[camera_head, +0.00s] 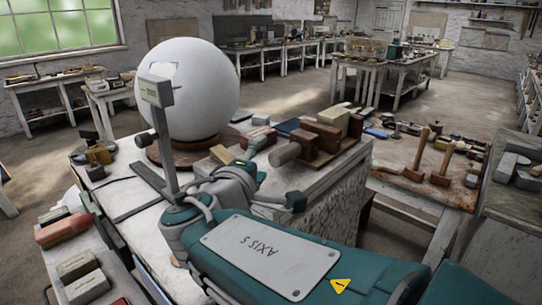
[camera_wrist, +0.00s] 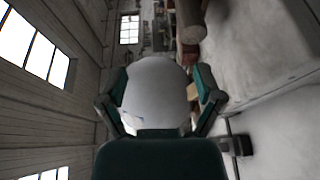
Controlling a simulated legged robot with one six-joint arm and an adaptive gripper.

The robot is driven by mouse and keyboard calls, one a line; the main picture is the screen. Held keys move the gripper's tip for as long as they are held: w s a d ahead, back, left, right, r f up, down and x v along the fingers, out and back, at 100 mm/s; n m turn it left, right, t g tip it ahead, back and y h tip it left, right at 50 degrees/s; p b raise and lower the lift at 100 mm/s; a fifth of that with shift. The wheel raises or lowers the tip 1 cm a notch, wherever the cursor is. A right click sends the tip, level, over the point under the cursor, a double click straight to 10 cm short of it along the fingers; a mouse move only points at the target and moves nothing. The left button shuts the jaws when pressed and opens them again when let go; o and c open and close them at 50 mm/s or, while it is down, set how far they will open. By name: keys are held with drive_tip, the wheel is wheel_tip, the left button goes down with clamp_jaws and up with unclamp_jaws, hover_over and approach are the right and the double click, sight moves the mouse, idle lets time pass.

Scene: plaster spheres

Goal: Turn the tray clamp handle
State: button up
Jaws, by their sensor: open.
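My gripper (camera_wrist: 160,75) is open, with its two teal and dark fingers spread apart in the wrist view. The large white plaster sphere (camera_wrist: 157,90) shows between and beyond the fingers, with nothing held. In the head view the sphere (camera_head: 190,92) rests on a round wooden base (camera_head: 182,152) on the bench, and my gripper is partly hidden among my arm parts. I cannot identify the tray clamp handle for certain. A small dark part (camera_wrist: 238,146) at the right of the wrist view is too unclear to name.
Loose blocks (camera_head: 82,275) lie at the lower left. A table with mallets (camera_head: 418,148) stands at the right, with open floor behind it.

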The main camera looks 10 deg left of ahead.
drive_tip(key=s, duration=0.2)
drive_tip(key=shift+s+r, duration=0.35)
drive_tip(key=shift+r, duration=0.05)
drive_tip(key=shift+a, duration=0.1)
